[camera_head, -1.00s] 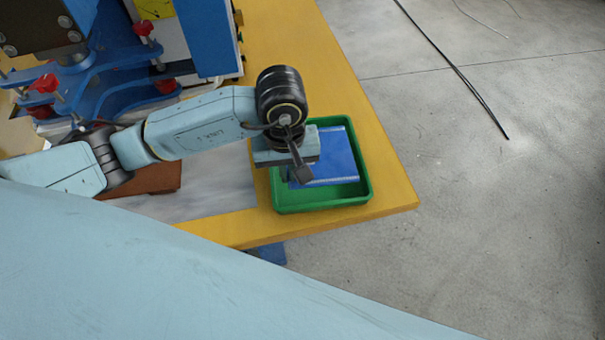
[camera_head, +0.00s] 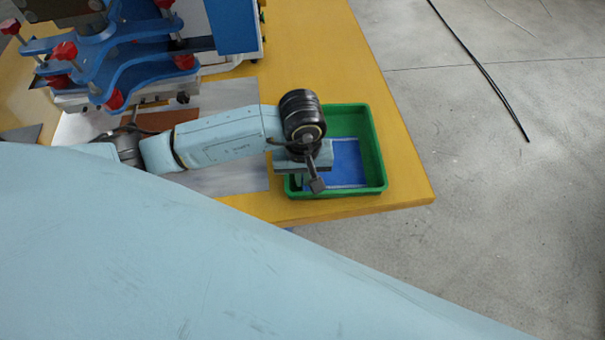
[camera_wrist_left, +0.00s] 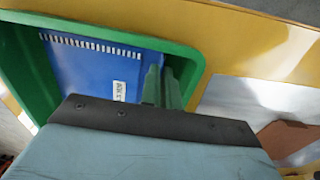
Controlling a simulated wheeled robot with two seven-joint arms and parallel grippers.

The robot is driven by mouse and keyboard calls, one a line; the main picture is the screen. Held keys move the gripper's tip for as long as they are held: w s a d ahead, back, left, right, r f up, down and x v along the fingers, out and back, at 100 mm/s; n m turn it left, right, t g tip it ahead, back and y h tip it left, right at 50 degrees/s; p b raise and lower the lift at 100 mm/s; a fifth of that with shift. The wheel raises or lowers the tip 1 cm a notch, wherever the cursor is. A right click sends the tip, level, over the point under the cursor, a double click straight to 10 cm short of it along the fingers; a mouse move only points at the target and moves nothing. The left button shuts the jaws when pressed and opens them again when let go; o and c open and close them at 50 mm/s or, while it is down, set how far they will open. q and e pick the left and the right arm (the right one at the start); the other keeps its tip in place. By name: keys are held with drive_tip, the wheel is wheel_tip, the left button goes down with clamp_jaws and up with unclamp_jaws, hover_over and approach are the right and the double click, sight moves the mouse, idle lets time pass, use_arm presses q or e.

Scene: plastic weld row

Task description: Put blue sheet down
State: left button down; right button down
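The blue sheet (camera_head: 347,163) is inside the green tray (camera_head: 376,140), low between its walls. In the left wrist view the sheet (camera_wrist_left: 85,68) shows a row of white marks along one edge and a small white label. My left gripper (camera_head: 316,178) is over the left side of the tray, at the sheet's left part. In the left wrist view its two fingers (camera_wrist_left: 163,88) are close together at the sheet's edge. I cannot tell whether they still grip it. My right gripper is out of view.
The tray stands near the corner of the yellow table (camera_head: 325,60). A blue machine with red knobs (camera_head: 115,50) stands at the back left. A brown plate (camera_head: 165,121) lies on a pale sheet left of the tray. Concrete floor lies beyond the table's right edge.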

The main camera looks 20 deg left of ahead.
use_arm(q)
drive_tip(key=c, duration=1.7)
unclamp_jaws()
drive_tip(key=shift+o, duration=0.3)
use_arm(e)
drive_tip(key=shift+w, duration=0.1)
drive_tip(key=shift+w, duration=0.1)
